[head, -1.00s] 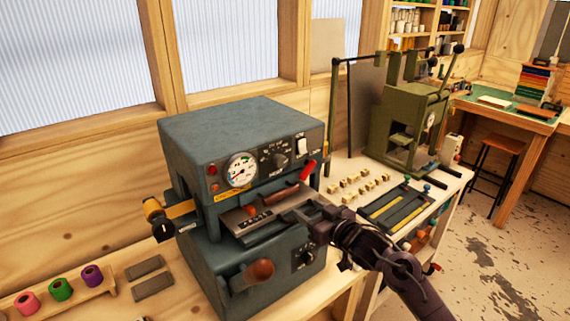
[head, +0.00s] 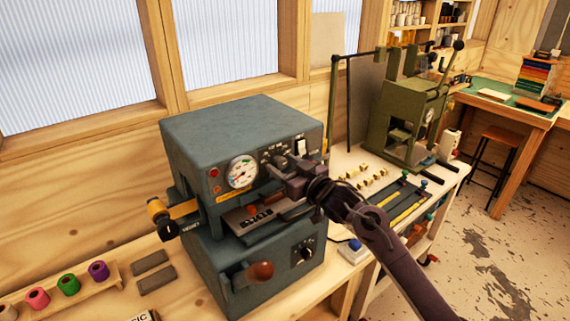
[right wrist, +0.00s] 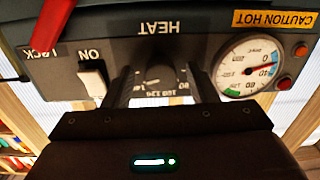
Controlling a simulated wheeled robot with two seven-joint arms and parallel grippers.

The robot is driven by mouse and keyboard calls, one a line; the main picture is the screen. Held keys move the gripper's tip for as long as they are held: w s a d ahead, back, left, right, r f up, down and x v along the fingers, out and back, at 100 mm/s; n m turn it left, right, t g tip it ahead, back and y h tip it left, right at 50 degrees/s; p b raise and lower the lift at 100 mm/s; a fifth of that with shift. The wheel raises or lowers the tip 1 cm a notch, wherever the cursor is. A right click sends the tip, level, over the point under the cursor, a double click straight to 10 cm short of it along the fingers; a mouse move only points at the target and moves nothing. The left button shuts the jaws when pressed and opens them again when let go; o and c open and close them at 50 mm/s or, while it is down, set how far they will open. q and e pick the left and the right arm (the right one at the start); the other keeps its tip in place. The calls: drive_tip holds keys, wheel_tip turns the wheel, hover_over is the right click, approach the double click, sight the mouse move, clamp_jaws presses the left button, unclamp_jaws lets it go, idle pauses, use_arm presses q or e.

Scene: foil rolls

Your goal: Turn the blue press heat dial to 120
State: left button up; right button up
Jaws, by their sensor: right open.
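The blue press (head: 240,125) stands on the wooden bench. Its heat dial (right wrist: 154,74) shows upside down in the right wrist view, under the word HEAT, with scale numbers from 80 to 140 around it. I cannot tell exactly where its pointer stands. My right gripper (head: 288,163) is open in front of the dial and hides most of it in the head view. In the right wrist view its two fingers (right wrist: 160,86) lie on either side of the dial, and I cannot tell whether they touch it. My left gripper is not in view.
Beside the dial are a round gauge (head: 242,171) and a white ON switch (head: 300,147). A red lever (right wrist: 57,22) is close to the gripper. The press's front handle (head: 260,271) sticks out below. A green press (head: 408,115) stands to the right.

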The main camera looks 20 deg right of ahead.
drive_tip(key=c, duration=1)
drive_tip(key=shift+o, duration=0.2)
drive_tip(key=shift+n, duration=0.3)
drive_tip(key=n+b, duration=0.4)
drive_tip(key=n, duration=0.1)
drive_tip(key=shift+f, duration=0.15)
drive_tip(key=n+b, duration=0.2)
drive_tip(key=n, duration=0.1)
drive_tip(key=shift+n+b, duration=0.3)
drive_tip(key=shift+b, duration=0.05)
drive_tip(key=shift+n+b, duration=0.8)
drive_tip(key=shift+n, duration=0.3)
